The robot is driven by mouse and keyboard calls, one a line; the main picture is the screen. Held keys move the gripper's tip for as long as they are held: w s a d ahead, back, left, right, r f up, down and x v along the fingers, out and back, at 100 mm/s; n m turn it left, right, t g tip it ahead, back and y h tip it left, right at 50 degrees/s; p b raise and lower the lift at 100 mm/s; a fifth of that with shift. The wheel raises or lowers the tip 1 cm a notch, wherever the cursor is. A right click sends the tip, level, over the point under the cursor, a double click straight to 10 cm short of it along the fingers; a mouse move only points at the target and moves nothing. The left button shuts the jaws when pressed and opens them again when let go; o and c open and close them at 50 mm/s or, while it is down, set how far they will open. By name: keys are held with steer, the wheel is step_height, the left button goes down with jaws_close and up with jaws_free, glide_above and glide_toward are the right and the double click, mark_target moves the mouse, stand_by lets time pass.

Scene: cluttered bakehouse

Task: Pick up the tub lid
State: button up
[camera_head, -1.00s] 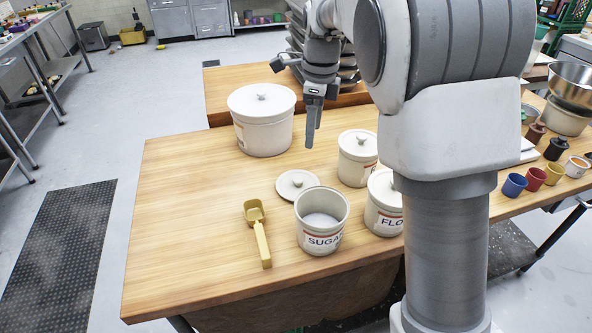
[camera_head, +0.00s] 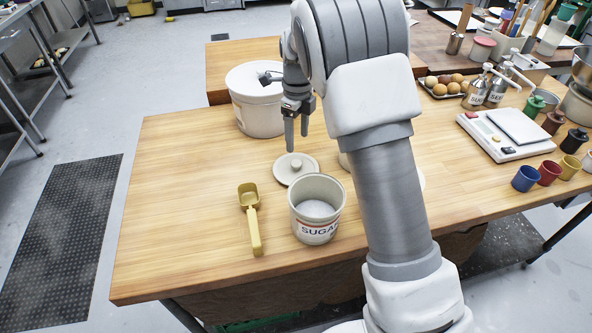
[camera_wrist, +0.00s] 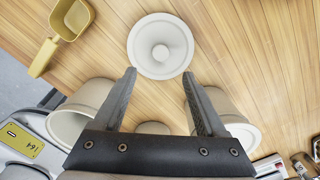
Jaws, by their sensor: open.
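A round pale lid with a centre knob (camera_head: 283,174) lies flat on the wooden table, just behind the open SUGAR canister (camera_head: 317,226). It also shows in the wrist view (camera_wrist: 143,58), knob up, just beyond the fingertips. My gripper (camera_head: 297,142) is open and empty, pointing down above the lid, apart from it. In the wrist view its two fingers (camera_wrist: 159,75) are spread, with the lid ahead of the gap.
A yellow scoop (camera_head: 252,218) lies left of the SUGAR canister. Other canisters are mostly hidden behind my arm. A white scale (camera_head: 500,150), small coloured cups (camera_head: 526,179) and eggs (camera_head: 445,84) are on the right. The table's left part is clear.

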mark_target(296, 163)
step_height(296, 163, down, 9)
steer(key=shift+w+a+r, duration=0.1)
steer(key=shift+w+a, duration=0.05)
stand_by(0.4)
steer(key=shift+c, duration=0.3)
jaws_close()
